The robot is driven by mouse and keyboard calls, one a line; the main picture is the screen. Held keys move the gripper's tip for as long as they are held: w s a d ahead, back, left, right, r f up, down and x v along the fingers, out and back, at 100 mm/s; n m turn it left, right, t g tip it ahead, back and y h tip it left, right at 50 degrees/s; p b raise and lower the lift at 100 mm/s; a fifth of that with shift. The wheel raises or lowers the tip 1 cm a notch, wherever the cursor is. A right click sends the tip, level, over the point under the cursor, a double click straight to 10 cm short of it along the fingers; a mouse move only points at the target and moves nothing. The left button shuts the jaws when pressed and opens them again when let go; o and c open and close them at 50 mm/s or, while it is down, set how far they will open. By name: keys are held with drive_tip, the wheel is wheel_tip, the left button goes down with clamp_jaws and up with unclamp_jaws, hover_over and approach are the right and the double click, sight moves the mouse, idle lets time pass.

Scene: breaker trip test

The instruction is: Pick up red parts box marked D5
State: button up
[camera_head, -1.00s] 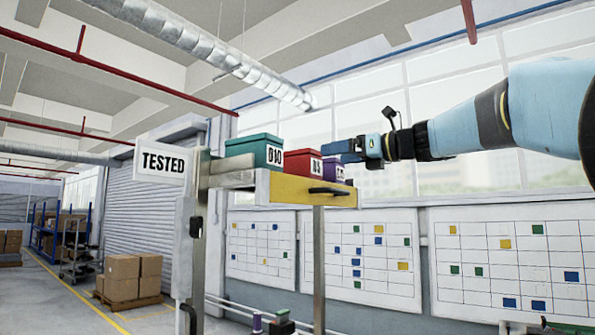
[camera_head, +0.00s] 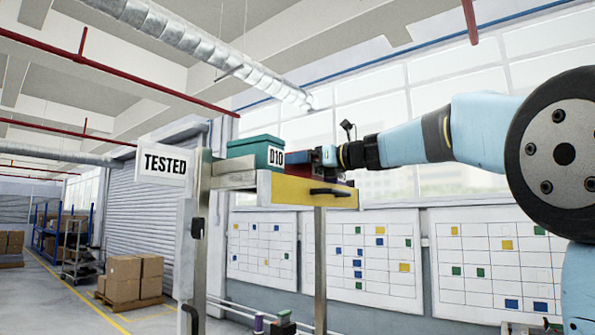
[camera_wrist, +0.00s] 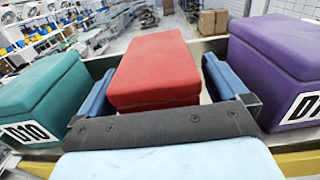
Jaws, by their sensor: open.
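The red parts box (camera_wrist: 155,65) lies between the two blue fingers of my gripper (camera_wrist: 160,88) in the wrist view. The fingers are open, one on each side of the box, with a narrow gap showing at the right finger. The box's label is hidden from the wrist view by the gripper's body. In the head view my gripper (camera_head: 318,157) is at the shelf and covers most of the red box.
A teal box (camera_wrist: 40,88) marked D10 stands left of the red box, and a purple box (camera_wrist: 275,60) with a label stands to the right. The boxes rest on a yellow-fronted shelf (camera_head: 290,190) with a black handle. A TESTED sign (camera_head: 165,163) hangs at its left.

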drive_tip(key=shift+w+a, duration=0.35)
drive_tip(key=shift+a, duration=0.25)
drive_tip(key=c, duration=1.3)
drive_tip(key=shift+r, duration=0.2)
